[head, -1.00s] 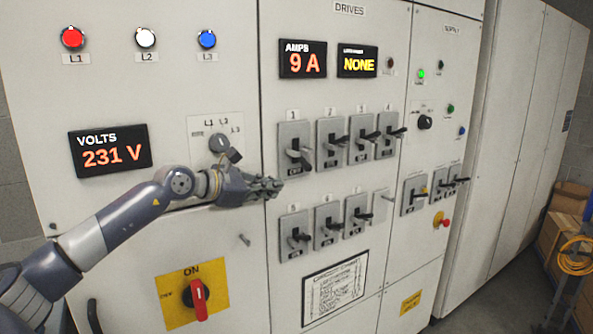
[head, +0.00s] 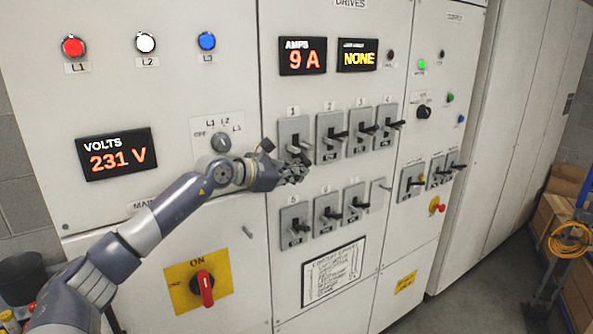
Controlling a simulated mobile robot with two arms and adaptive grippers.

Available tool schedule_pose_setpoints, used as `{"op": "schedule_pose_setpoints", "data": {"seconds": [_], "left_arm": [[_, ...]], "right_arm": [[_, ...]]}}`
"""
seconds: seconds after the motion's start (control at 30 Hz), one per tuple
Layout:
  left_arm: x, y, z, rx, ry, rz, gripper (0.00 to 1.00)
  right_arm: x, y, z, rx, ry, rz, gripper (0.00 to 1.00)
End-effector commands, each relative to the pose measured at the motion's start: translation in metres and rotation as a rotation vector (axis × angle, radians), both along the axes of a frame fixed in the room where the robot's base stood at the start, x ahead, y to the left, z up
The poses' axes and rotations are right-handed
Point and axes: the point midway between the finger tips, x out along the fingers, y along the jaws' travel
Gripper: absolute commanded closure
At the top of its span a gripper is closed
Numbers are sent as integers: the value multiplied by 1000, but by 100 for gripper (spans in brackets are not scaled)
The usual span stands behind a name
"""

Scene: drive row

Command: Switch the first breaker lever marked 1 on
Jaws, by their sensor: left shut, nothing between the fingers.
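The breaker marked 1 (head: 291,129) is a grey plate at the left end of the top row under DRIVES, in the head view. Its dark lever is partly hidden behind my fingers, so I cannot tell its position clearly. My left gripper (head: 296,171) is shut and empty, in front of the lower part of this breaker, at or just below its lever. I cannot tell whether the fingers touch the lever. My right gripper is not in view.
Breaker 2 (head: 328,128) stands close on the right, with more breakers beyond. Breaker 5 (head: 291,215) is just below. A red rotary switch on a yellow plate (head: 183,296) is lower left. The amps display (head: 303,56) reads 9 A. Crates and orange cable are far right.

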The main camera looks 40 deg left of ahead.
Motion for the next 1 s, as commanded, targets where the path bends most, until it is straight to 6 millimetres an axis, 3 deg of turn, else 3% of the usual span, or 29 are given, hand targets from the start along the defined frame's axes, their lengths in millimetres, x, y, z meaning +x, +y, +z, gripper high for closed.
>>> {"op": "schedule_pose_setpoints", "data": {"seconds": [0.57,1.0], "left_arm": [[-2,-3,5,-66,26,0,100],[-6,-15,29,-366,149,0,100]], "right_arm": [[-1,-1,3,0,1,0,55],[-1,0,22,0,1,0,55]]}}
